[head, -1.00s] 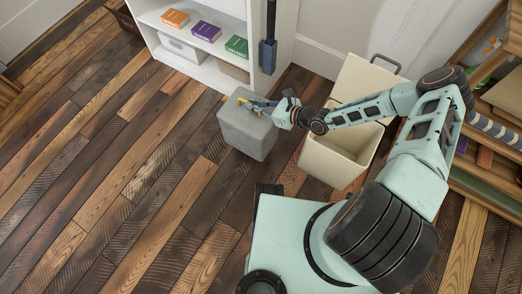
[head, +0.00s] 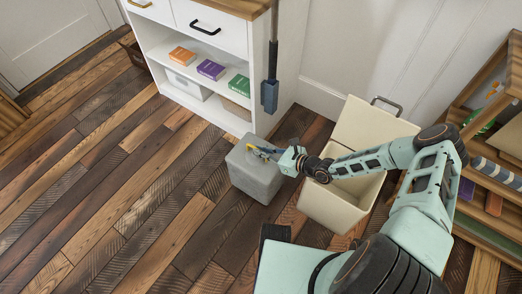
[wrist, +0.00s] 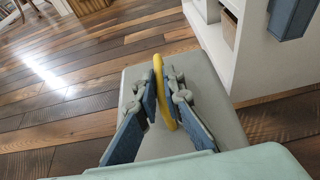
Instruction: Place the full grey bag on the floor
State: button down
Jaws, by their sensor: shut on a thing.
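The full grey bag (head: 256,177) is boxy and upright, between the shelf unit and the cream bin in the head view. A yellow loop handle (wrist: 164,95) rises from its top. My gripper (head: 270,153) is above the bag, and its blue-padded fingers are shut on the handle. In the wrist view my gripper (wrist: 155,92) has the handle between its fingertips, with the bag's grey top (wrist: 196,95) behind them. I cannot tell whether the bag's underside touches the plank floor (head: 130,200).
An open cream bin (head: 335,207) with its lid raised stands right of the bag. A white shelf unit (head: 217,50) with books is behind, and a blue-headed tool (head: 270,92) hangs on its side. Wooden shelves (head: 487,180) are at right. The floor to the left is clear.

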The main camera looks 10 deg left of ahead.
jog(key=shift+w+a+f+b, duration=0.1)
jog(key=shift+f+b, duration=0.75)
jog(key=shift+f, duration=1.1)
jog(key=c, duration=2.1)
grip_release()
jog(key=shift+f, duration=0.15)
jog(key=shift+d+r, duration=0.3)
jog(key=shift+d, duration=0.05)
jog(key=p+v, duration=0.1)
jog(key=v, duration=0.4)
jog(key=p+v, duration=0.2)
jog(key=v, duration=0.4)
jog(key=shift+s+d, duration=0.2)
jog(key=shift+s, duration=0.1)
